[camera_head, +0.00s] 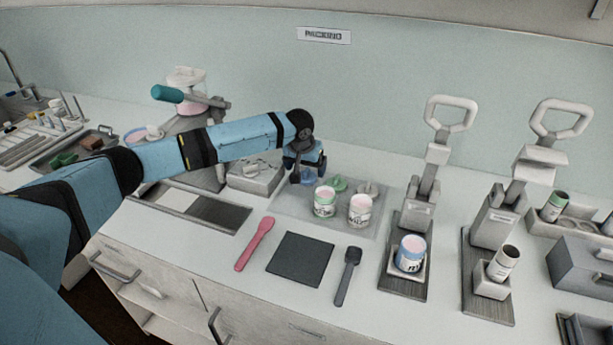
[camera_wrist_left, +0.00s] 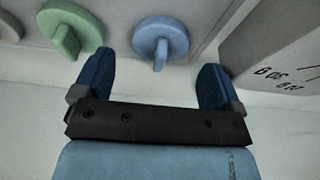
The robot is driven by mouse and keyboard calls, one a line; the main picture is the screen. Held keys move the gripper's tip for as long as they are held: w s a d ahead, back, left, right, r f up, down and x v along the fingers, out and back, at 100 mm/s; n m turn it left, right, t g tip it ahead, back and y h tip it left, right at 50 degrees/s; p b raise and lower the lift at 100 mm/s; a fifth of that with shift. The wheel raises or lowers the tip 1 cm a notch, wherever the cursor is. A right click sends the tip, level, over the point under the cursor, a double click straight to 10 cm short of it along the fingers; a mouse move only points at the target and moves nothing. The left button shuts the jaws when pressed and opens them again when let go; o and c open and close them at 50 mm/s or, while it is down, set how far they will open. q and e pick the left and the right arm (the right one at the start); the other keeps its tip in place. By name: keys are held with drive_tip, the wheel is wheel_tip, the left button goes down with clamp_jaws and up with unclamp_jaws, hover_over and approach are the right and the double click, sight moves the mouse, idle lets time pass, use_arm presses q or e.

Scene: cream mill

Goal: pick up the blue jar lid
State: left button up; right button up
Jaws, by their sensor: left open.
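The blue jar lid (camera_wrist_left: 160,40) is a round disc with a small knob, seen in the left wrist view just beyond and between my fingertips. My left gripper (camera_wrist_left: 152,78) is open and empty, and I see no contact with the lid. In the head view my left gripper (camera_head: 305,176) points down over the back left of a grey mat, where it largely hides the blue lid. A green lid (camera_wrist_left: 70,30) lies to the left of the blue one in the wrist view. My right gripper is in neither view.
The green lid (camera_head: 338,183) and a pale lid (camera_head: 369,188) lie right of my gripper. Two open jars (camera_head: 324,202) (camera_head: 360,210) stand in front. A grey box (camera_head: 256,176) is close on the left. Lever presses (camera_head: 411,215) stand farther right.

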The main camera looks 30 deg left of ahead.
use_arm(q)
drive_tip(key=shift+x, duration=1.15)
drive_tip(key=c, duration=0.9)
drive_tip(key=shift+r, duration=0.1)
drive_tip(key=shift+c, duration=0.2)
